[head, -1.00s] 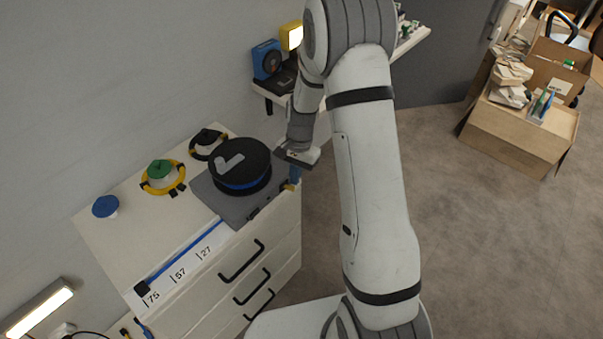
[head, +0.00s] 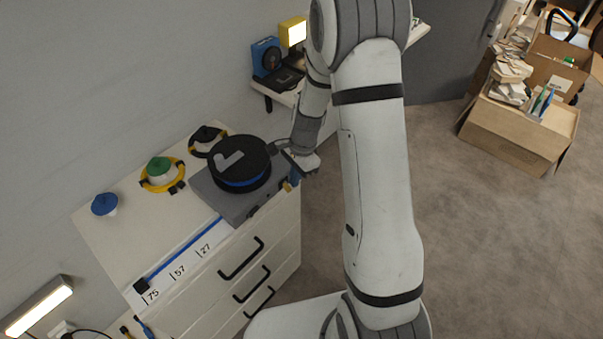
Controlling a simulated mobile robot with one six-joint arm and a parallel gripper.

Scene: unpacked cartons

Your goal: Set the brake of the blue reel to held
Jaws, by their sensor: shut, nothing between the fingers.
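The blue reel (head: 243,184) is a flat drum with a black top, a pale angled mark and a blue rim. It sits on a grey base plate (head: 231,206) on the white drawer cabinet. A blue strip (head: 186,247) runs from it past the printed numbers to a black end piece. A small upright blue piece (head: 294,175) with a yellow part below stands at the base's right edge; it may be the brake lever, but its setting is unclear. My gripper (head: 298,161) is shut and empty, right of the reel, close above that piece. Whether they touch is unclear.
Behind my gripper is a wall shelf (head: 285,97) with a blue device and a lit yellow lamp. Cartons (head: 520,130) stand far right; carpet between is clear.

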